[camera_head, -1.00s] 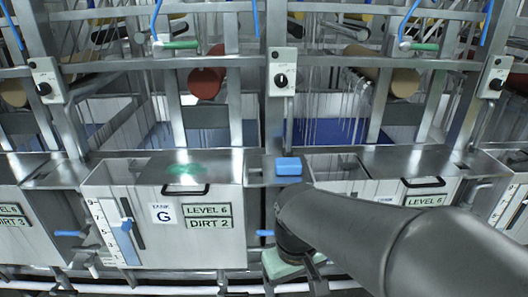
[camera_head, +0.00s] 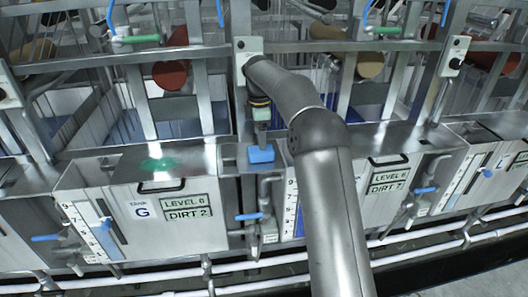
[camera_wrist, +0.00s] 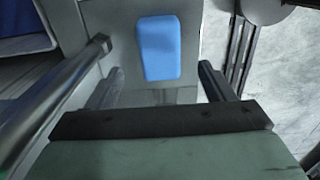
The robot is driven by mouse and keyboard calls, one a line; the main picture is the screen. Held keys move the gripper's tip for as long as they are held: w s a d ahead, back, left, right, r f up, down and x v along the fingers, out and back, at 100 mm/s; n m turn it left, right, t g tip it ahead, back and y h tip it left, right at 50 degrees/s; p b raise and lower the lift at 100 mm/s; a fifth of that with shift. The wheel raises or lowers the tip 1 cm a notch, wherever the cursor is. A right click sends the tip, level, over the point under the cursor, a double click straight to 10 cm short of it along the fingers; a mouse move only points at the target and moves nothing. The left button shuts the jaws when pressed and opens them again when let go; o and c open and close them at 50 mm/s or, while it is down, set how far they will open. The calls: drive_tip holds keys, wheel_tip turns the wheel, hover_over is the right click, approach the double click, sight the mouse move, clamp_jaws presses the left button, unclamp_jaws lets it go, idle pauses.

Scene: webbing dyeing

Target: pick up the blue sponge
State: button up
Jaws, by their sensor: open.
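The blue sponge (camera_head: 261,154) is a small block on a narrow metal ledge between two tanks. In the wrist view the sponge (camera_wrist: 160,48) lies flat, its long side running away from my gripper. My gripper (camera_head: 262,137) is just above the sponge in the head view, pointing down. In the wrist view my gripper (camera_wrist: 160,80) is open, with its two fingers spread wide and nothing between them. The sponge lies beyond the fingertips, roughly centred on the gap. Whether the fingers touch it cannot be told.
Tank G (camera_head: 140,210) stands left of the ledge, with a black handle (camera_head: 162,186) and a green patch (camera_head: 158,164) on its top. A control box (camera_head: 246,55) is on the post behind my gripper. A blue-handled valve (camera_head: 249,217) is below the ledge.

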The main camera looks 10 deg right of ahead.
sight(261, 154)
wheel_tip(261, 154, down, 6)
drive_tip(key=shift+d+f+p, duration=0.15)
drive_tip(key=shift+f+p, duration=0.05)
drive_tip(key=shift+p, duration=0.5)
drive_tip(key=c, duration=1)
